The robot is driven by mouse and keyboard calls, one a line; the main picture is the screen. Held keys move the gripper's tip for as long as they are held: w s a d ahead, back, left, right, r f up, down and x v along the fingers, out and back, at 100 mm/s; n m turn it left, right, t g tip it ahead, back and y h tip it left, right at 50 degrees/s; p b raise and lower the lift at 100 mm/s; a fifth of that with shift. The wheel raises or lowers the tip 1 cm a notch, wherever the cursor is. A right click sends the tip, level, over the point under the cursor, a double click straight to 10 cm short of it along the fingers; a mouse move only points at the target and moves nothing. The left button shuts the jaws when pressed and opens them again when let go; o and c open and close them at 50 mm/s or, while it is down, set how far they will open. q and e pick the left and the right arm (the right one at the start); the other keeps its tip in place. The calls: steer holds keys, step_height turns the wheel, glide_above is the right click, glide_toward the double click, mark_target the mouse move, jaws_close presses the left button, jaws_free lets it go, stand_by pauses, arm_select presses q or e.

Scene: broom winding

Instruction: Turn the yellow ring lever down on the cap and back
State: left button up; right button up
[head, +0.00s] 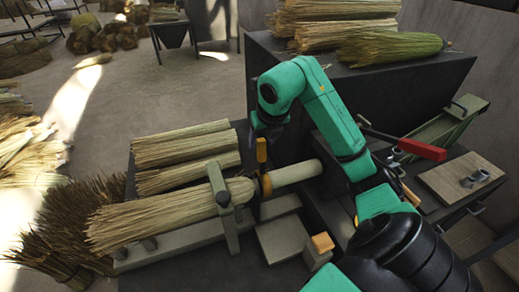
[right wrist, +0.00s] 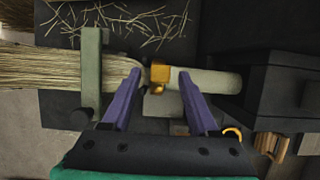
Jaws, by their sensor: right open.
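The yellow ring (head: 265,184) sits around the bound neck between the straw bundle (head: 150,212) and a pale cylinder (head: 296,173). Its yellow lever (head: 261,150) stands upright above the ring in the head view. In the right wrist view the lever (right wrist: 160,76) shows from above, between my fingertips. My right gripper (head: 266,134) hangs at the lever's top. Its two purple fingers (right wrist: 159,74) are open on either side of the lever, with gaps visible. I cannot tell which part is the cap. My left gripper is not in view.
A grey-green clamp bar (head: 222,195) crosses the straw just left of the ring. An orange-topped block (head: 322,243) stands in front. A red handle (head: 418,148) is at the right. More straw bundles (head: 185,158) lie behind. A tall dark cabinet (head: 400,90) stands at the back.

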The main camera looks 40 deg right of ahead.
mark_target(263, 170)
steer(key=x, duration=0.4)
steer(key=shift+w+r+p, duration=0.15)
steer(key=shift+w+p, duration=0.05)
steer(key=shift+p, duration=0.1)
steer(key=shift+f, duration=0.45)
steer(key=shift+s, duration=0.1)
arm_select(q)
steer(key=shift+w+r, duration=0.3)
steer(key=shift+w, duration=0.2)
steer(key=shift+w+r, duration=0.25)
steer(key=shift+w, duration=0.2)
arm_select(e)
jaws_close()
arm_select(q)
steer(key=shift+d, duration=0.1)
arm_select(e)
steer(key=shift+d, duration=0.1)
